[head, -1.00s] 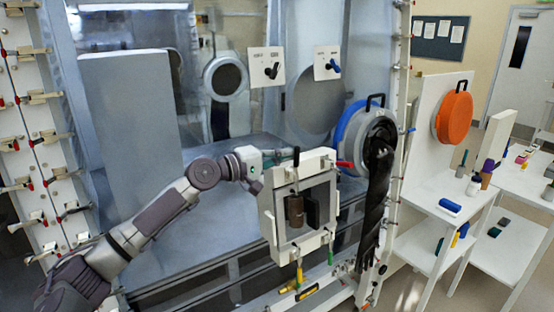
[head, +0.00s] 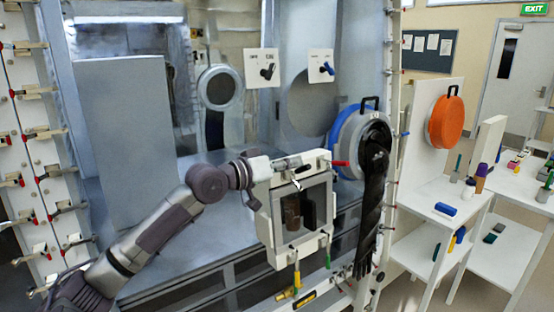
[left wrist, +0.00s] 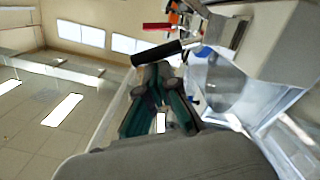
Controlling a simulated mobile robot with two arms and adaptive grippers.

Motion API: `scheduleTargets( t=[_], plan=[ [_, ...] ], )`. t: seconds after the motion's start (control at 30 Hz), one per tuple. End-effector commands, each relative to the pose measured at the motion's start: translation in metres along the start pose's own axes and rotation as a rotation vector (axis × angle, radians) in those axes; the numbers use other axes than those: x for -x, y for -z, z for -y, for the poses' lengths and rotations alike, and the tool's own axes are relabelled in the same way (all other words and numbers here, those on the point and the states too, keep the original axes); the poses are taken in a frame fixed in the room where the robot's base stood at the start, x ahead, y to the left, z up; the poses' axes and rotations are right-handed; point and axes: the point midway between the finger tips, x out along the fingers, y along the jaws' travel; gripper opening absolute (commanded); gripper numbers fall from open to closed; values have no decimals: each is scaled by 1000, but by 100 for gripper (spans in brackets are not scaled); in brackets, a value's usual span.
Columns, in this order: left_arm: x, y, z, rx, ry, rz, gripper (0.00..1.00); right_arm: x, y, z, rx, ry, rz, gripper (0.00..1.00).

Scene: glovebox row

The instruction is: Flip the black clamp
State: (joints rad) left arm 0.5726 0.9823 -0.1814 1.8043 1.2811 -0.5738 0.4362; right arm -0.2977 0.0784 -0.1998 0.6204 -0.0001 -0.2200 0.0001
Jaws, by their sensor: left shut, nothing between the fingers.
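The black clamp's handle (head: 296,181) is at the top of a white square door frame (head: 262,216) in the head view. It slants down over the frame's front edge. In the left wrist view the black handle (left wrist: 156,53) lies just beyond my fingertips, near the pale housing. My left gripper (head: 287,163) reaches in from the left at the top of the frame, close beside the clamp. In the left wrist view my gripper (left wrist: 158,72) has its fingers together with nothing between them. I cannot tell whether it touches the handle. My right gripper is out of view.
A red-handled clamp (head: 340,163) sticks out at the frame's right top corner. Green and yellow-handled clamps (head: 327,256) hang below it. A blue-rimmed port (head: 352,135) with a long black glove (head: 371,205) is close on the right. Side tables stand farther right.

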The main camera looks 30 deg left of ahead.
Motion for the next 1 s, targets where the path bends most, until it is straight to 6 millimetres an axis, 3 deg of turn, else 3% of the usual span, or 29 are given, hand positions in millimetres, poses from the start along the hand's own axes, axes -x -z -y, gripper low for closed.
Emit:
scheduleTargets(
  t=[0.4,1.0],
  plan=[
    [0,-14,-4,-241,11,0,0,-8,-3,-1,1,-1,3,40],
    [-1,-16,-4,-294,14,0,0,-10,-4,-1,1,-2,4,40]
  ],
)
